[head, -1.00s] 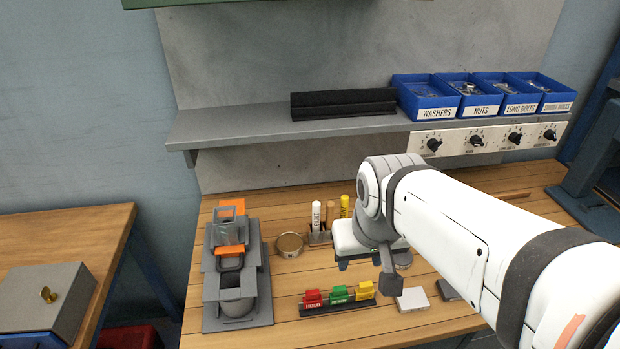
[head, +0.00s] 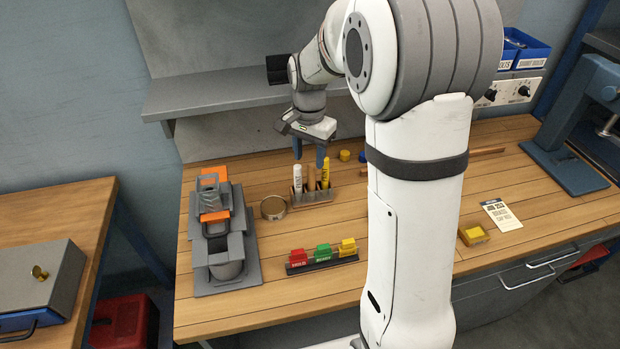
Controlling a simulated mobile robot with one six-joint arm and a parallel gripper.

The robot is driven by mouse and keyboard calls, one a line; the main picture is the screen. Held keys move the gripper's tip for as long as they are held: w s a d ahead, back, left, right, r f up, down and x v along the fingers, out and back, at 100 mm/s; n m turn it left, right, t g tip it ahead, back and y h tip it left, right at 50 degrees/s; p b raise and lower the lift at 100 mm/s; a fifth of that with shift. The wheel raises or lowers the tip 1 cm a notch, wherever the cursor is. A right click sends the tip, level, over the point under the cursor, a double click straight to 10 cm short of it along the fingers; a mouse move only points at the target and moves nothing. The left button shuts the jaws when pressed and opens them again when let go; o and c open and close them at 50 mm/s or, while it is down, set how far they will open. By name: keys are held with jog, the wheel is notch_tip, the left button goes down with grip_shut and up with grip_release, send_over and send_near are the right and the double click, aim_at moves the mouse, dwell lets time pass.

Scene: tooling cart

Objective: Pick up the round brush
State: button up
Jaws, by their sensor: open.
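A small wooden holder (head: 322,197) stands upright on the bench, left of my arm. It holds a white marker (head: 297,178), a brown wooden-handled tool (head: 311,180) and a yellow marker (head: 325,173). The brown tool may be the round brush; its bristles cannot be made out. My gripper (head: 309,152) points down just above the holder. Its two blue-grey fingers are apart with nothing visible between them. The fingertips are close to the tops of the upright tools; contact cannot be told.
A round tin (head: 274,207) and a grey fixture (head: 222,240) lie left of the holder. A rack of coloured tags (head: 322,259) is in front. A grey shelf (head: 225,97) runs behind. A yellow block (head: 473,234) lies right of my arm, which hides part of the bench.

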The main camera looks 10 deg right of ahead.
aim_at(311, 189)
jog(key=f, duration=0.2)
jog(key=f+p, duration=0.1)
jog(key=f, duration=0.4)
jog(key=shift+d, duration=0.25)
jog(key=shift+s, duration=0.1)
jog(key=shift+c, duration=0.4)
grip_shut()
